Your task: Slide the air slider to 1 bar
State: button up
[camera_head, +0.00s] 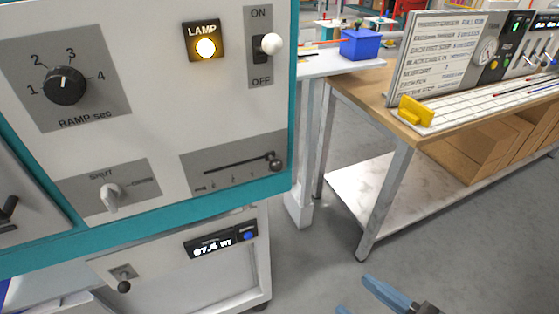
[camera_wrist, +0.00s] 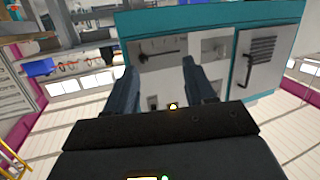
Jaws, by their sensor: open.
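The slider I take to be the air slider is a dark track (camera_head: 235,164) on a grey plate, low on the right of the white and teal panel in the head view. Its round dark knob (camera_head: 275,164) is at the track's right end. The scale marks are too small to read. The slider also shows in the wrist view (camera_wrist: 162,53), turned over, beyond my fingers. My gripper (camera_head: 355,294) shows blue fingers at the bottom of the head view, right of and below the panel. It is open and empty, apart from the slider. Its fingers also frame the wrist view (camera_wrist: 160,66).
A wooden bench (camera_head: 440,130) with a yellow block (camera_head: 416,110) stands at right.

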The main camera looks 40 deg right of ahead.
jog(key=t+h+p, duration=0.2)
jog(key=p, duration=0.2)
send_near(280, 170)
jog(key=w, duration=0.2)
jog(key=shift+w+d+p, duration=0.2)
jog(key=shift+w+d, duration=0.05)
jog(key=shift+w, duration=1)
jog(key=shift+w+d+p, duration=0.2)
jog(key=shift+w+d, duration=0.05)
jog(key=shift+w, duration=1.05)
jog(key=shift+w+d+p, duration=0.2)
jog(key=shift+w+d, duration=0.1)
jog(key=shift+w, duration=0.95)
grip_shut()
